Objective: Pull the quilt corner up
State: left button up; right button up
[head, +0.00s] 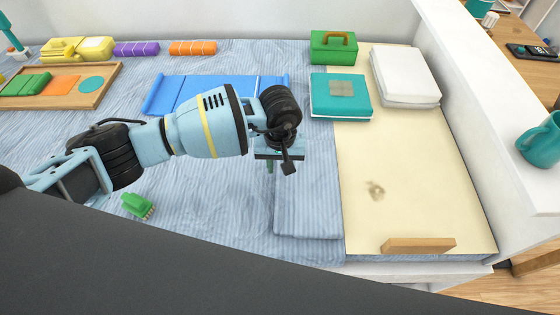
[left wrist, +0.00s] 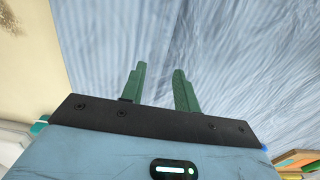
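The quilt (head: 220,215) is pale blue with fine stripes and covers most of the bed. Its right part (head: 310,210) lies as a folded-looking flap, with its edge against the cream sheet. My left gripper (head: 270,164) is over the quilt near this flap, pointing down; my arm hides part of the cloth. In the left wrist view, the green fingers (left wrist: 160,72) are apart with striped quilt (left wrist: 235,50) behind them and no cloth visibly pinched. Whether the fingertips touch the quilt I cannot tell. My right gripper is not in view.
A teal box (head: 328,106), white folded stack (head: 405,75) and green case (head: 333,47) stand at the back right. A wooden block (head: 418,245) lies on the cream sheet (head: 410,180). A green brush (head: 136,205) lies at left. A blue folded mat (head: 190,88) lies behind my arm.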

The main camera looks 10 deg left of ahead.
aim_at(280, 181)
pick_arm(q)
notch_tip(280, 181, down, 7)
jog(key=shift+f, duration=0.1)
dwell(0.3)
